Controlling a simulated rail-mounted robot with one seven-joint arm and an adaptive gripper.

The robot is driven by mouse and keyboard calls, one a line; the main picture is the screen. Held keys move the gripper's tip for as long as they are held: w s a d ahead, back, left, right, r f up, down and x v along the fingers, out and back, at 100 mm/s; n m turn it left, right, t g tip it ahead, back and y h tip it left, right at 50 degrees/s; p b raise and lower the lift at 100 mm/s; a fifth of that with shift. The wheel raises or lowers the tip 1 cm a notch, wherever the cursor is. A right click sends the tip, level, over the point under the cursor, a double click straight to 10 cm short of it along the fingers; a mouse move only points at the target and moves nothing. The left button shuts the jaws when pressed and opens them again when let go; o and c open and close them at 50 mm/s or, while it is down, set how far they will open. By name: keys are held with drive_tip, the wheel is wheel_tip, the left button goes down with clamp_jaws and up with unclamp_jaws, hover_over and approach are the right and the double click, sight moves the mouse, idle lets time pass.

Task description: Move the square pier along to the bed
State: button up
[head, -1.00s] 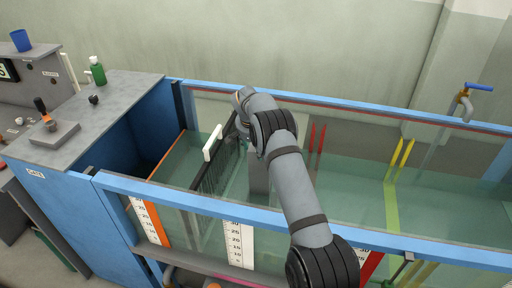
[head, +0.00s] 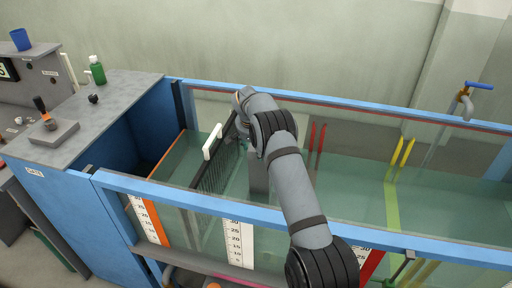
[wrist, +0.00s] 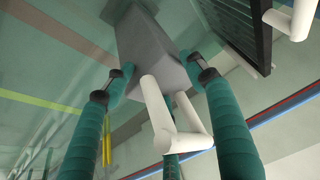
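The square pier (head: 258,176) is a grey upright block in the flume, partly hidden behind my arm in the head view. In the wrist view the pier (wrist: 150,45) has a bent white handle (wrist: 165,115) at its near end. My gripper (wrist: 157,72) has teal fingers; two reach to opposite sides of the pier and appear to touch it, and a third is partly hidden behind the handle. In the head view my gripper is hidden by the arm. Whether the pier's foot touches the flume floor cannot be told.
A black grating (head: 215,168) with a white handle (head: 212,142) stands close left of the pier. Blue rails (head: 200,201) and glass walls bound the flume. Red strips (head: 317,138) and yellow strips (head: 402,153) mark the walls; a yellow-green band (head: 392,205) crosses the floor. The floor to the right is clear.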

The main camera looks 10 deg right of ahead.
drive_tip(key=o, duration=0.4)
drive_tip(key=shift+s+f, duration=0.1)
drive_tip(key=shift+f, duration=0.15)
drive_tip(key=v, duration=1.2)
drive_tip(key=shift+r, duration=0.25)
